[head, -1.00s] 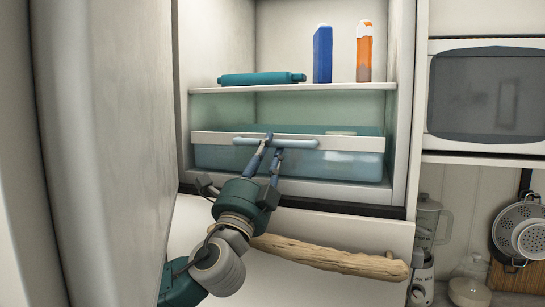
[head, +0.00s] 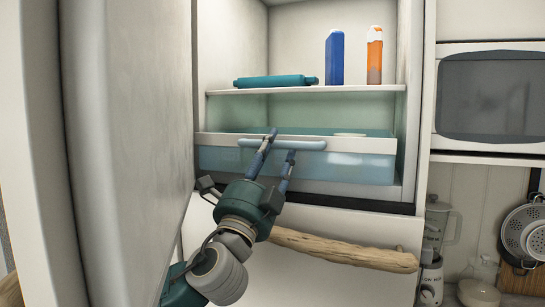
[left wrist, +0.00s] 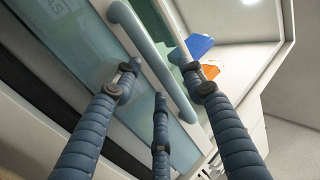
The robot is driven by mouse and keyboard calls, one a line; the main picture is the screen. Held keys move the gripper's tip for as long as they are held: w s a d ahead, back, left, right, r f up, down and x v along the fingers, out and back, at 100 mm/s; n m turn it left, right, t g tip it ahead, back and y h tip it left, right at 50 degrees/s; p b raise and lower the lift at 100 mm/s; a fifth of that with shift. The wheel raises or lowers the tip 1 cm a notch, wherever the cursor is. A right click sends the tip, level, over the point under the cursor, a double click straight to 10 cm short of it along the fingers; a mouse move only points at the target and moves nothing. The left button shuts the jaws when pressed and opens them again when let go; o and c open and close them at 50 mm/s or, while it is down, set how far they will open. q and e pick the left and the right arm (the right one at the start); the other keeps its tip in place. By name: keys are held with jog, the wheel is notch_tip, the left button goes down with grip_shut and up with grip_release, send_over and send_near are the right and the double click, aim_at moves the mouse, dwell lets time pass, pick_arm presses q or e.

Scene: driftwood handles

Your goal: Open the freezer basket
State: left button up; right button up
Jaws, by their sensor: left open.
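The freezer basket (head: 225,160) is a translucent blue drawer with a white front band, below the shelf. It stands slightly forward, and part of its inside shows over the band. Its pale blue bar handle (head: 310,145) runs across the front; it also slants through the left wrist view (left wrist: 147,50). My left gripper (head: 279,143) is open at the handle, one finger reaching over the bar and another below it. In the left wrist view my left gripper (left wrist: 160,82) has fingers on both sides of the bar; contact is unclear. My right gripper is not in view.
The open door (head: 130,150) stands left. A driftwood handle (head: 350,252) lies below, and a microwave (head: 490,95) is right.

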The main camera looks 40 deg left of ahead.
pick_arm(q)
jog(key=v, duration=0.8)
